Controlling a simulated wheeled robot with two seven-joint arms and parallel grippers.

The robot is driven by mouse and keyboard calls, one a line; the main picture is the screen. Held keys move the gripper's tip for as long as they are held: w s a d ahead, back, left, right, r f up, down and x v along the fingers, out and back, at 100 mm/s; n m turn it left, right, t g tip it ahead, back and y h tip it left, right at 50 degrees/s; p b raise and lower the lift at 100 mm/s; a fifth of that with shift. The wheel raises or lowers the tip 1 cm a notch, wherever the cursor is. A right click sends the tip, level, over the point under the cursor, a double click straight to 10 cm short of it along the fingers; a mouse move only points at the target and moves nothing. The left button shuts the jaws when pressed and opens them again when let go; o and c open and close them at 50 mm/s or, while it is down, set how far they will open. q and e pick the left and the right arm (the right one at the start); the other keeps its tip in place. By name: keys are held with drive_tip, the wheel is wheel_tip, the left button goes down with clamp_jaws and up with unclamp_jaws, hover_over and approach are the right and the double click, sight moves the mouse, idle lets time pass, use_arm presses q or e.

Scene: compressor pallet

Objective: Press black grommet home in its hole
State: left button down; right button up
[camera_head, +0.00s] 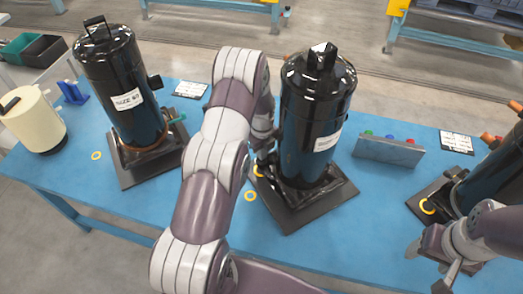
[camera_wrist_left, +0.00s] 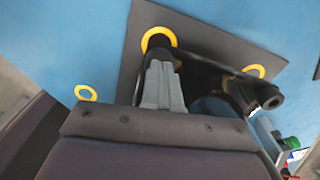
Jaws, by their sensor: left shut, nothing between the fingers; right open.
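The middle black compressor (camera_head: 318,110) stands upright on a dark base plate (camera_head: 290,217). A yellow ring (camera_head: 259,170) marks a spot at the plate's left corner. In the left wrist view the same ring (camera_wrist_left: 158,34) surrounds a small dark round piece (camera_wrist_left: 160,44), apparently the black grommet. My left gripper (camera_wrist_left: 163,66) is shut and empty, its grey fingertips right at that dark piece; whether they touch, and how deep it sits, I cannot tell. In the head view my left gripper (camera_head: 264,156) is partly hidden beside the compressor. My right gripper (camera_head: 428,268) is open at the lower right.
Other black compressors stand at left (camera_head: 118,85) and right (camera_head: 495,175). A cream canister (camera_head: 33,120) is at far left. A grey block (camera_head: 388,152) with coloured pieces stands behind. Another yellow ring (camera_head: 250,196) lies on the blue table (camera_head: 90,205); the table's front left is clear.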

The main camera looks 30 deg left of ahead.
use_arm(q)
drive_tip(key=shift+s+f, duration=0.25)
drive_tip(key=shift+s, duration=0.05)
drive_tip(key=shift+f, duration=0.1)
drive_tip(key=shift+s+d, duration=0.1)
drive_tip(key=shift+s, duration=0.05)
drive_tip(key=shift+r+p, duration=0.5)
drive_tip(key=shift+p, duration=0.15)
drive_tip(key=r, duration=0.1)
drive_tip(key=r+p, duration=0.2)
drive_tip(key=shift+w+r, duration=0.3)
drive_tip(key=shift+r+p, duration=0.3)
drive_tip(key=shift+p, duration=0.05)
drive_tip(key=shift+r, duration=0.35)
wheel_tip(320, 180, up, 12)
drive_tip(key=b, duration=0.2)
drive_tip(key=shift+f, duration=0.25)
